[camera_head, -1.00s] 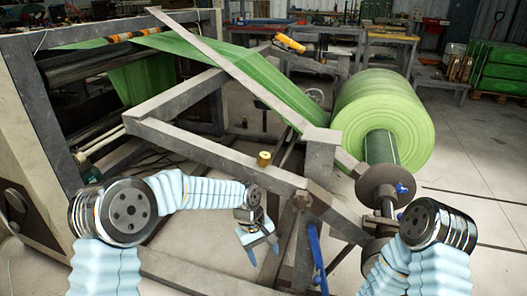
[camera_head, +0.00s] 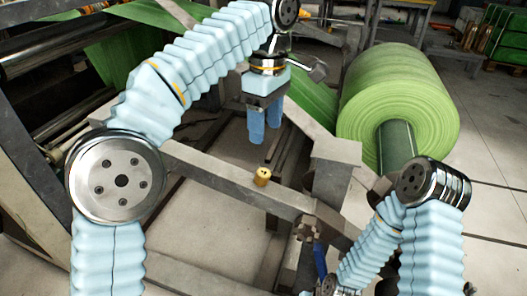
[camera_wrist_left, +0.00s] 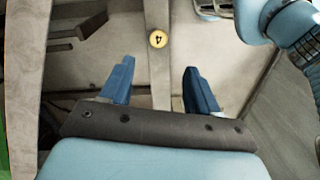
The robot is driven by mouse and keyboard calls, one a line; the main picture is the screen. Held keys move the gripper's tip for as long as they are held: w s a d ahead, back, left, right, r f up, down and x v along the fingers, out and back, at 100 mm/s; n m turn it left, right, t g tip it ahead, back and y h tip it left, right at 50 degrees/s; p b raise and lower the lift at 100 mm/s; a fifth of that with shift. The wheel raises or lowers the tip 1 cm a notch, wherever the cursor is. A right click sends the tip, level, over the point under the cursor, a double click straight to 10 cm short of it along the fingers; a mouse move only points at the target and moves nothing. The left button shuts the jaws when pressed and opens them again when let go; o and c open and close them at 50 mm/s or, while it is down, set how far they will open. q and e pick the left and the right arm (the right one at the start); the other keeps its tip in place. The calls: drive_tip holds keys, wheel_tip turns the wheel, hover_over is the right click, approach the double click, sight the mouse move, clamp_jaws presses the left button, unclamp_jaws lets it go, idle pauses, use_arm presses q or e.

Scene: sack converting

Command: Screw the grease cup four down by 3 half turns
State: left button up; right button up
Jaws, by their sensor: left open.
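The grease cup four (camera_head: 262,177) is a small brass cup on the grey steel beam of the machine frame, near the middle of the head view. In the left wrist view the cup (camera_wrist_left: 158,39) shows a "4" on its top, beyond the fingertips and between their lines. My left gripper (camera_head: 264,138) points down above and behind the cup in the head view, apart from it. Its blue fingers (camera_wrist_left: 158,80) are open and empty. My right arm stands at the lower right; its gripper is not clearly seen.
The grey frame beam (camera_head: 215,172) runs diagonally under the cup. A large green roll (camera_head: 385,100) stands to the right on its shaft. Green web (camera_head: 315,98) stretches behind my left gripper. Bare floor (camera_head: 490,190) lies at the right.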

sight(263, 172)
use_arm(q)
drive_tip(key=f, duration=0.8)
drive_tip(key=f+b, duration=0.1)
drive_tip(key=f, duration=0.4)
drive_tip(key=shift+s+a+f, duration=0.1)
drive_tip(key=shift+a, duration=0.15)
drive_tip(key=c, duration=1)
